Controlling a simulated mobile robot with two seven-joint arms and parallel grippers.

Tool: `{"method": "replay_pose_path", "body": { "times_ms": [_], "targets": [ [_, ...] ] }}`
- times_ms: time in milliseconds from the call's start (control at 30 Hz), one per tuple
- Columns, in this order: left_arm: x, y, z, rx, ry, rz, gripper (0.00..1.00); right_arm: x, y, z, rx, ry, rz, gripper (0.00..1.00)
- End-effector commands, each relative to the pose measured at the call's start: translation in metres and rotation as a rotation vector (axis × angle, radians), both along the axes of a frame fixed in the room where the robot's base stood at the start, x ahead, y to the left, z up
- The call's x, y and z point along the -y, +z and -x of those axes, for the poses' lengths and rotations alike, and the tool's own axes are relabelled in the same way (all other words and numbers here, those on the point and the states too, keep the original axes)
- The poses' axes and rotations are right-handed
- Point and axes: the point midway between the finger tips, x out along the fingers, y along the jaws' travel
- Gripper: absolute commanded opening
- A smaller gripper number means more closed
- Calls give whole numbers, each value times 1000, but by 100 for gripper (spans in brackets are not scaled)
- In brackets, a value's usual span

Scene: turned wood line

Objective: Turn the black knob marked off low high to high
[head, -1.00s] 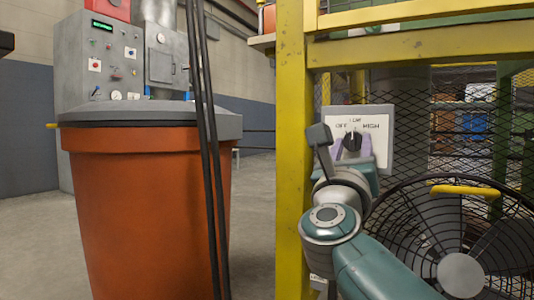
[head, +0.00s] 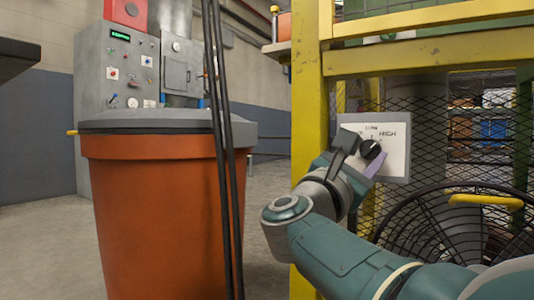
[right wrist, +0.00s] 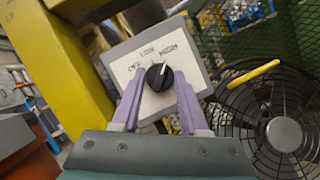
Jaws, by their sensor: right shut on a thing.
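The black knob (head: 371,149) sits on a white plate (head: 398,131) with a grey rim, fixed to the yellow frame. The plate is lettered OFF, LOW and HIGH, partly hidden in the head view. In the right wrist view the knob (right wrist: 159,77) shows its white line pointing up and slightly right, roughly toward HIGH. My right gripper (right wrist: 158,98) has a lilac finger on each side of the knob and is shut on it. In the head view the right gripper (head: 371,164) reaches the knob from the lower left, its wrist tilted. My left gripper is out of view.
A yellow post (head: 308,110) stands just left of the plate. A black fan (head: 440,225) is below right, before wire mesh. An orange bin (head: 150,210) with a grey lid and hanging black cables (head: 225,130) stand left, before a grey machine (head: 125,75).

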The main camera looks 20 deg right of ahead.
Motion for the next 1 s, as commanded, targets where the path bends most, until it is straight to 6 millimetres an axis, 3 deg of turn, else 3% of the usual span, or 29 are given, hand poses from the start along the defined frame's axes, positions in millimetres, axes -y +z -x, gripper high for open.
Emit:
{"method": "replay_pose_path", "body": {
  "times_ms": [567, 600, 867, 1000],
  "targets": [
    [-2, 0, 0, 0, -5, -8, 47, 0, 0, 0, 28, 1, -25, 0],
    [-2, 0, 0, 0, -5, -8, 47, 0, 0, 0, 28, 1, -25, 45],
    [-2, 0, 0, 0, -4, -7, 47, 0, 0, 0, 27, 0, -24, 74],
    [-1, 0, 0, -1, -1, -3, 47, 0, 0, 0, 27, 1, -23, 74]
  ]
}}
